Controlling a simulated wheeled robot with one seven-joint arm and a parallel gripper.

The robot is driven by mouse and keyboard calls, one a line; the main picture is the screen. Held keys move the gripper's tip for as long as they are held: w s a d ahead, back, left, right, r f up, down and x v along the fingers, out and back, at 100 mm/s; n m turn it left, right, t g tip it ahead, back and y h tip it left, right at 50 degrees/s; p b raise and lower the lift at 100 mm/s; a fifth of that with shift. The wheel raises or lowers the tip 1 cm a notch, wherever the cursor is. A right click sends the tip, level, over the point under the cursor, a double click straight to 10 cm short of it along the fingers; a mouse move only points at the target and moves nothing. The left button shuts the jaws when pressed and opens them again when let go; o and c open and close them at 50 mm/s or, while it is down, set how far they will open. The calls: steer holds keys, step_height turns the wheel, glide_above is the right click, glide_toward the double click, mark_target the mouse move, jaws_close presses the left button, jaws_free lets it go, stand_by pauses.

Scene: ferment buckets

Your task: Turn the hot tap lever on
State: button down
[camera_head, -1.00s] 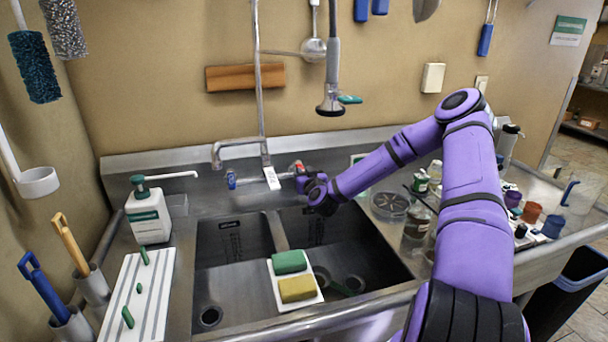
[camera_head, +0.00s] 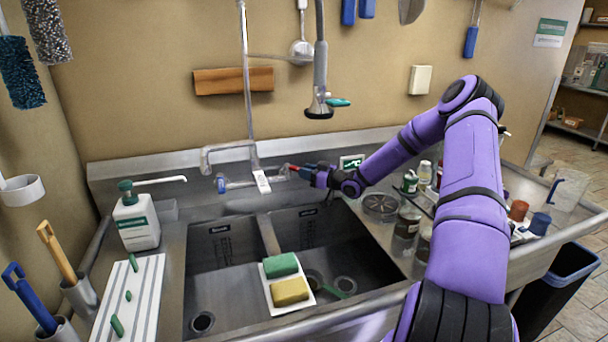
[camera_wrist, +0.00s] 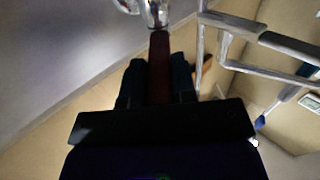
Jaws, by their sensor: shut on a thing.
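The wall tap (camera_head: 240,180) stands behind the double sink, with a blue lever (camera_head: 221,184) on its left end and the red hot lever (camera_head: 294,168) on its right end. The red lever points right, toward my gripper (camera_head: 308,173). In the wrist view the dark red lever (camera_wrist: 159,65) runs between the two dark fingers of my gripper (camera_wrist: 157,80), with the chrome tap body (camera_wrist: 150,10) beyond it. My gripper is shut on the lever. The fingertips are small in the head view. No water stream is visible from the spout (camera_head: 205,165).
A white tag (camera_head: 262,182) hangs at the tap's middle. A spray head (camera_head: 320,105) hangs above my gripper. A tray with green and yellow sponges (camera_head: 287,281) lies over the sink divider. Jars (camera_head: 407,222) stand right of the sink, near my arm.

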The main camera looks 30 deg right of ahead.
steer(key=shift+w+d+n+g+y, duration=0.25)
steer(key=shift+d+n+g+y, duration=0.25)
steer(key=shift+y, duration=0.25)
steer(key=shift+w+d+n+g+y, duration=0.25)
steer(key=shift+n+g+y, duration=0.15)
steer(key=shift+n+y, duration=0.3)
steer(key=c, duration=0.9)
jaws_free()
steer(key=shift+v, duration=3.8)
steer(key=shift+d, duration=0.1)
